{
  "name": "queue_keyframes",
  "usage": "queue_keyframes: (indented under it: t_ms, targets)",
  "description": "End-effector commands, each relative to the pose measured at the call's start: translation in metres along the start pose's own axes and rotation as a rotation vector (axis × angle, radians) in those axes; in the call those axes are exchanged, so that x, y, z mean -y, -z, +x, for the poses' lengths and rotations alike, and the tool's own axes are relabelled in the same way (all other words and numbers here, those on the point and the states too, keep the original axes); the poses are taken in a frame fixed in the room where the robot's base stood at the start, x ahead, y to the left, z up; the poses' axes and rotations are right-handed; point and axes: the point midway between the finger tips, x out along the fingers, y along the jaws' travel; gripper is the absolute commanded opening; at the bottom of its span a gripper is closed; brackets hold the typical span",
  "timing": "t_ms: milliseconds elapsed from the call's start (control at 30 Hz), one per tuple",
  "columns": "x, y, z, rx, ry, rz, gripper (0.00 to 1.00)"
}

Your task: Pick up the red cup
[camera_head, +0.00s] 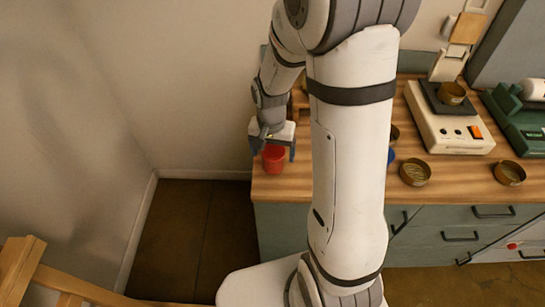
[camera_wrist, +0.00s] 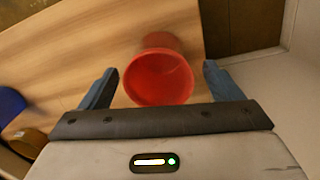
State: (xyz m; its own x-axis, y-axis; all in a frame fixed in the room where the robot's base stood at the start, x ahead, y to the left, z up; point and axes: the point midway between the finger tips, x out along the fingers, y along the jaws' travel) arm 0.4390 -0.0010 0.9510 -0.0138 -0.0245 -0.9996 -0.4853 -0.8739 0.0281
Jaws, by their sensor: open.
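The red cup (camera_head: 273,158) stands at the left end of the wooden counter in the head view. It also shows in the wrist view (camera_wrist: 160,78), with its open mouth facing the camera. My gripper (camera_head: 271,148) is over the cup, its fingers spread. In the wrist view my gripper (camera_wrist: 160,82) has one blue-grey finger on each side of the cup, with a gap at both sides. It is open and holds nothing. My arm hides part of the counter in the head view.
The wooden counter (camera_head: 455,182) ends just left of the cup. A blue object (camera_wrist: 11,104) and a brass-coloured bowl (camera_wrist: 29,141) lie to the left in the wrist view. Brass bowls (camera_head: 415,172) and a white device (camera_head: 449,128) stand farther right.

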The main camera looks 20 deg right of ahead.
Motion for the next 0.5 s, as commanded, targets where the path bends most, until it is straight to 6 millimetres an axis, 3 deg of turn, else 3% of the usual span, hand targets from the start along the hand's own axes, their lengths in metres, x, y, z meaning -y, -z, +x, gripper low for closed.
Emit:
queue_keyframes:
  t_ms: [200, 500]
  targets:
    - [-0.001, 0.000, 0.024, 0.002, -0.001, 0.000, 0.86]
    - [-0.001, 0.001, 0.026, -0.001, 0.000, 0.001, 0.83]
